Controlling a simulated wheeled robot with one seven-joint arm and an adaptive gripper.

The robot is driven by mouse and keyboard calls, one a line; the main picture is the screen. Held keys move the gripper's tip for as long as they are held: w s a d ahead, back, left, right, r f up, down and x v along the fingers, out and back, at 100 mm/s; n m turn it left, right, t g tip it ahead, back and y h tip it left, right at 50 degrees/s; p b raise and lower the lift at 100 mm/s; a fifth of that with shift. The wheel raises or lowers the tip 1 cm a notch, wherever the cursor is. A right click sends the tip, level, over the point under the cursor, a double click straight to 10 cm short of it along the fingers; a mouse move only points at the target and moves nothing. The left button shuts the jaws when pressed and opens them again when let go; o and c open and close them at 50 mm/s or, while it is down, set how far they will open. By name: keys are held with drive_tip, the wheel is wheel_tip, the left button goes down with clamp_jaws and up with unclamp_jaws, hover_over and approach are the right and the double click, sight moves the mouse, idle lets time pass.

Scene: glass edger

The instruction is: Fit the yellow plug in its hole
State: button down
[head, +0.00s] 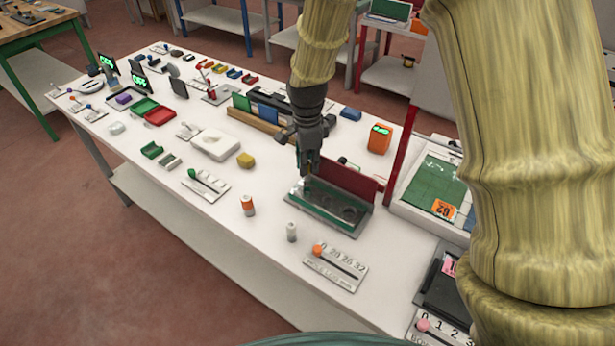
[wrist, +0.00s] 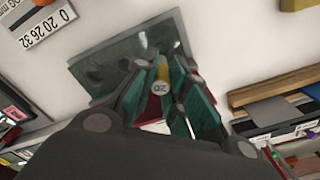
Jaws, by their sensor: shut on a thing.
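My gripper (head: 308,168) is shut on a small yellow plug, low over the left end of a dark green plate (head: 325,217) with round holes. In the wrist view, the yellow plug (wrist: 162,72) shows between the fingers (wrist: 158,75), with a grey end marked 20. The green plate (wrist: 100,72) lies beyond the fingertips there. Two dark round holes show at the plate's right in the head view. The fingers hide the plug's lower end, so I cannot tell whether it is in a hole or above one.
A dark red panel (head: 345,182) stands along the plate's back edge. An orange-and-white cylinder (head: 248,206), a grey cylinder (head: 291,232) and a slider scale (head: 335,266) are in front. An orange box (head: 379,139) stands behind.

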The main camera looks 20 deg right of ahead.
sight(307, 179)
wheel_tip(307, 179, down, 2)
drive_tip(key=shift+w+f, duration=0.1)
drive_tip(key=shift+f+p, duration=0.4)
drive_tip(key=shift+f, duration=0.2)
drive_tip(key=shift+f+p, duration=0.4)
drive_tip(key=shift+f, duration=1.15)
drive_tip(key=shift+f, duration=0.15)
drive_tip(key=c, duration=1.7)
unclamp_jaws()
drive_tip(key=shift+r+b, duration=1.8)
drive_tip(key=shift+r, duration=4.35)
